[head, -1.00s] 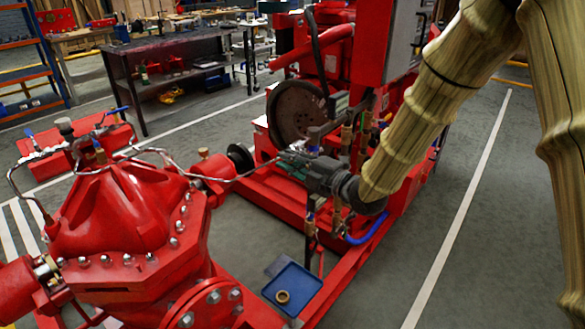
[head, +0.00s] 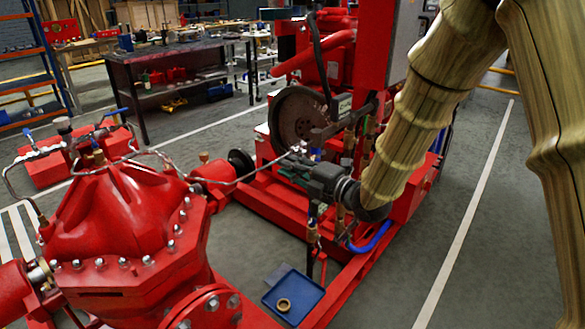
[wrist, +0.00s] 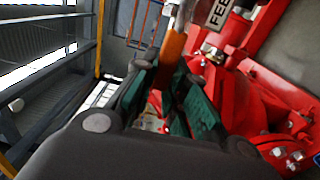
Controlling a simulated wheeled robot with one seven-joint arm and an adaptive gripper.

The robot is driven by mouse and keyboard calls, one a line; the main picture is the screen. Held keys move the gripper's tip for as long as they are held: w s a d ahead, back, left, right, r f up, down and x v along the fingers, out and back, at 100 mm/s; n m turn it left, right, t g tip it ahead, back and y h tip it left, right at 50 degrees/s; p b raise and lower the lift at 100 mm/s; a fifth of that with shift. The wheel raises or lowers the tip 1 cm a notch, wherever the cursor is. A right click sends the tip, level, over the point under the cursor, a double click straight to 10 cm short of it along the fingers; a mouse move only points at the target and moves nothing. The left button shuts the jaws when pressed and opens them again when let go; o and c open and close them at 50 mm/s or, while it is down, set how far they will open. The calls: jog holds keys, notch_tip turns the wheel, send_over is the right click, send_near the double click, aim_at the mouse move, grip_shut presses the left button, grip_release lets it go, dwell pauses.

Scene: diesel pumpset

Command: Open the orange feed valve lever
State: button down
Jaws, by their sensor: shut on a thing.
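The orange feed valve lever (wrist: 172,48) shows in the wrist view as an orange handle running down between the fingers. My gripper (wrist: 168,88) has green-padded fingers and is shut on this lever. A plate with the letters "FEE" (wrist: 219,13) stands beside the lever's upper end. In the head view my gripper (head: 290,166) reaches left from my arm, in front of the red engine's large disc. I cannot make out the lever in the head view; the gripper and pipework hide it. The valve body is not clearly visible.
A red pump casing (head: 125,222) fills the lower left, with a thin metal pipe (head: 235,182) running towards my gripper. A blue tray (head: 309,293) holding a brass-coloured ring (head: 284,305) is on the floor. A dark workbench (head: 185,72) stands behind. The right floor is clear.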

jog(key=c, duration=1.4)
grip_release()
jog(key=shift+s+a+f, duration=0.1)
jog(key=v, duration=1.2)
